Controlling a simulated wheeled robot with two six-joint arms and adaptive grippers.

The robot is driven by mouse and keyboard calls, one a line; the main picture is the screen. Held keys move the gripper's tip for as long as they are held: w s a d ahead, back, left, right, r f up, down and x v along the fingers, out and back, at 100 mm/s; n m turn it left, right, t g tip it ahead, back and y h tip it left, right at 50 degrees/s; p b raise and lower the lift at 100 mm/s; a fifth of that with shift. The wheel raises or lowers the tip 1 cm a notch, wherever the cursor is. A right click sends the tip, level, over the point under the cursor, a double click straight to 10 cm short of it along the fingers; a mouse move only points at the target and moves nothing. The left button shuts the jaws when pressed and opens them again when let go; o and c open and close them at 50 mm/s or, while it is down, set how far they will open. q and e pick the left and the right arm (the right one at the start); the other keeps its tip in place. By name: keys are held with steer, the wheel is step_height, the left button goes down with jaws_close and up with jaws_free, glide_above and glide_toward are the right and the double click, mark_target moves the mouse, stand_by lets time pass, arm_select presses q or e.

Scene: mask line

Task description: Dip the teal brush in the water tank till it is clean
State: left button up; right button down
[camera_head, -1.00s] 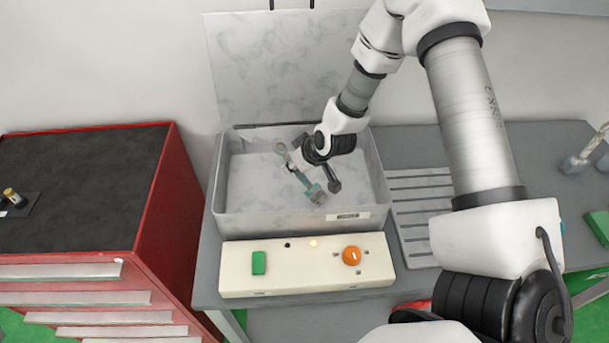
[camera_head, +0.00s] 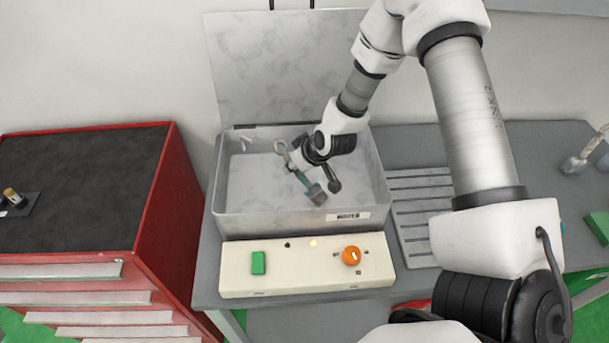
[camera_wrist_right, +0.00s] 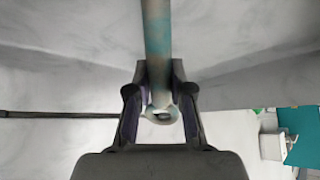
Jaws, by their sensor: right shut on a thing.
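The teal brush (camera_head: 302,178) is in or just above the open grey tank (camera_head: 228,188), tilted, with its ring end up and left and its grey-brown bristle end (camera_head: 318,197) down and right. Grey-brown patches show on its teal handle. My right gripper (camera_head: 296,166) is shut on the handle. In the right wrist view the handle (camera_wrist_right: 157,40) runs up from between the fingers (camera_wrist_right: 160,98), with its ring below. I cannot tell the water level or whether the bristles touch it. My left gripper is not in view.
A control box (camera_head: 302,283) with a green button (camera_head: 258,263) and an orange knob (camera_head: 351,256) stands before the tank. The tank's lid (camera_head: 285,65) stands open behind it. A slotted rack (camera_head: 418,195) lies to the right, and a red cabinet (camera_head: 180,200) stands left.

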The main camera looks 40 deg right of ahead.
step_height(320, 180, up, 8)
steer(key=p, duration=0.7)
step_height(320, 180, up, 3)
steer(key=shift+f+p, duration=0.1)
steer(key=shift+p, duration=1.1)
step_height(320, 180, up, 5)
steer(key=shift+f, duration=0.1)
stand_by(1.2)
